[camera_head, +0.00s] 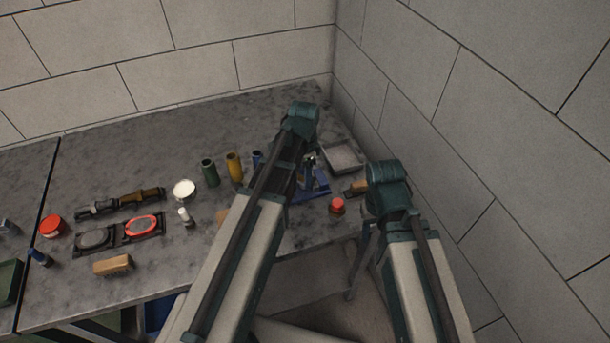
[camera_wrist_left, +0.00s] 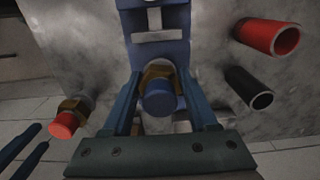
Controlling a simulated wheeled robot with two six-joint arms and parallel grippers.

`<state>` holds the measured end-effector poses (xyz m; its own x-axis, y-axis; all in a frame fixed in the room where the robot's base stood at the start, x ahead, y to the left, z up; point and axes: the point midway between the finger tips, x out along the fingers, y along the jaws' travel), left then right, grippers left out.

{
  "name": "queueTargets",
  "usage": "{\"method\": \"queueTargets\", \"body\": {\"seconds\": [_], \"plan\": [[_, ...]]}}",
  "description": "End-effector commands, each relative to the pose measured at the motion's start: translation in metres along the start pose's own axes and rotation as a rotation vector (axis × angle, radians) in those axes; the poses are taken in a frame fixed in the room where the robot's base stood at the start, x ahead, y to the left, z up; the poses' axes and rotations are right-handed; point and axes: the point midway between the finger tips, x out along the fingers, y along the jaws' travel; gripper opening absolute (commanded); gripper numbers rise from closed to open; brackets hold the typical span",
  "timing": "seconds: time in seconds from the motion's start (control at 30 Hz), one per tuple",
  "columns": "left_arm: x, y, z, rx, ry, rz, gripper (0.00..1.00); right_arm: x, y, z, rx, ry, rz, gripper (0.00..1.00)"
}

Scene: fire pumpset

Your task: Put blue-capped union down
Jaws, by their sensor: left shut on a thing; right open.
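In the left wrist view, the blue-capped union (camera_wrist_left: 158,99) has a brass nut and its blue cap faces the camera. My left gripper (camera_wrist_left: 160,76) is shut on it, one finger on each side. A blue vise-like fixture (camera_wrist_left: 160,52) lies just beyond the union; I cannot tell whether they touch. The fixture also shows in the head view (camera_head: 318,187), where my left arm hides the union and gripper. My right gripper (camera_wrist_left: 41,136) is open and empty at the left edge.
A grey tray (camera_head: 343,157) stands at the table's back right corner. A white tin (camera_head: 184,189), a brush (camera_head: 113,264) and a red tin (camera_head: 50,226) sit further left.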

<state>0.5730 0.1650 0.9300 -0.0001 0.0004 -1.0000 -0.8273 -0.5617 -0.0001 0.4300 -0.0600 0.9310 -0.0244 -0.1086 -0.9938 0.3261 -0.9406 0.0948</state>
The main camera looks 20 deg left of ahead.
Motion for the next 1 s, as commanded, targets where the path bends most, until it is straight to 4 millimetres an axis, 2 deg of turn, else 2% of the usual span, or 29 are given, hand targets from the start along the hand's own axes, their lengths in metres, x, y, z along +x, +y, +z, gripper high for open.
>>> {"method": "queueTargets", "body": {"seconds": [0.07,0.1,0.23,0.27,0.67,0.87,1.0], "plan": [[0.004,0.000,0.000,0.000,0.000,0.000,0.00,0.004,0.000,0.000,0.000,0.000,0.000,0.50],[0.003,0.000,0.000,0.000,0.000,0.000,0.63,0.003,0.000,0.000,0.000,0.000,0.000,0.50],[0.003,0.000,0.000,0.000,0.000,0.000,0.86,0.003,0.000,0.000,0.000,0.000,0.000,0.50],[0.003,0.000,0.000,0.000,0.000,0.000,0.89,0.003,0.000,0.000,0.000,0.000,0.000,0.50],[-0.001,0.000,0.000,0.000,0.000,0.000,0.89,-0.001,0.000,0.000,0.000,0.000,0.000,0.50],[-0.015,0.000,0.000,0.000,0.000,0.000,0.89,-0.015,0.002,0.001,0.000,0.000,0.000,0.50],[-0.033,0.000,0.000,0.000,0.000,0.000,0.89,-0.033,0.003,0.002,0.000,0.000,0.000,0.50]]}}
